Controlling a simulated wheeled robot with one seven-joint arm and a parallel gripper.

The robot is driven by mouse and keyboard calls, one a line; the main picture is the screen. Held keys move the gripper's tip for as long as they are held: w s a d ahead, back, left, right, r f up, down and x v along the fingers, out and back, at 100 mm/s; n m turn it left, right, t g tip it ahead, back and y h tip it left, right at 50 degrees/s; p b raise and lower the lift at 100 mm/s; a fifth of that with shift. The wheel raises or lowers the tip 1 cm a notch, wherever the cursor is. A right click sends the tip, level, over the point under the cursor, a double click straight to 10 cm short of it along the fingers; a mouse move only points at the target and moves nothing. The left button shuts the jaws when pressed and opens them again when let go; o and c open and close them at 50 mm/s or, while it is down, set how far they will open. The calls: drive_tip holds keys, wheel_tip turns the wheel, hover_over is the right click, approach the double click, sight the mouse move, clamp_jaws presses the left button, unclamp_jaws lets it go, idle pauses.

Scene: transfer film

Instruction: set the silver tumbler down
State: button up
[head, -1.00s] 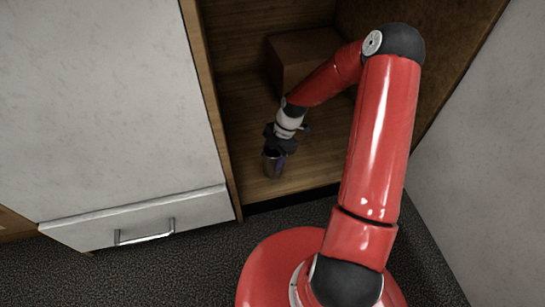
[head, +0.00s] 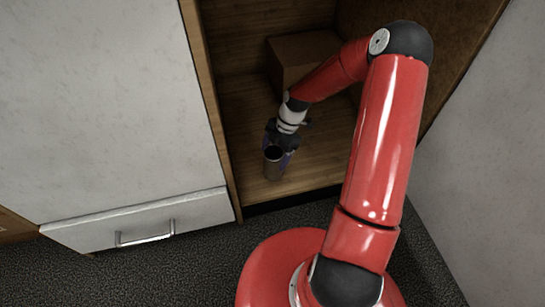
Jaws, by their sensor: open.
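The silver tumbler (head: 272,165) stands upright on the wooden shelf floor (head: 310,168), near the shelf's front left. Its dark open mouth faces up. My gripper (head: 279,146) is open right behind the tumbler, at its upper back side. The tumbler and part of my gripper overlap in the picture, so I cannot tell whether the fingers touch it. The fingertips are partly hidden.
A brown box (head: 300,55) sits deeper in the compartment, partly behind my arm. A wooden side panel (head: 212,110) stands close on the left, beside a white cabinet door (head: 105,100). A drawer with a handle (head: 145,233) is below. Shelf floor to the right is clear.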

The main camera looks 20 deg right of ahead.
wheel_tip(320, 180, up, 18)
drive_tip(key=s+d+m+t+h+p, duration=0.1)
drive_tip(key=s+d+m+h+p, duration=0.15)
drive_tip(key=m, duration=0.25)
drive_tip(key=s+a+r+m+t+h, duration=0.1)
drive_tip(key=s+r+m+t, duration=0.5)
drive_tip(key=s+r+m, duration=1)
drive_tip(key=shift+s+a+r+m+h+b, duration=0.4)
drive_tip(key=shift+s+a+m, duration=0.3)
drive_tip(key=shift+s, duration=1.05)
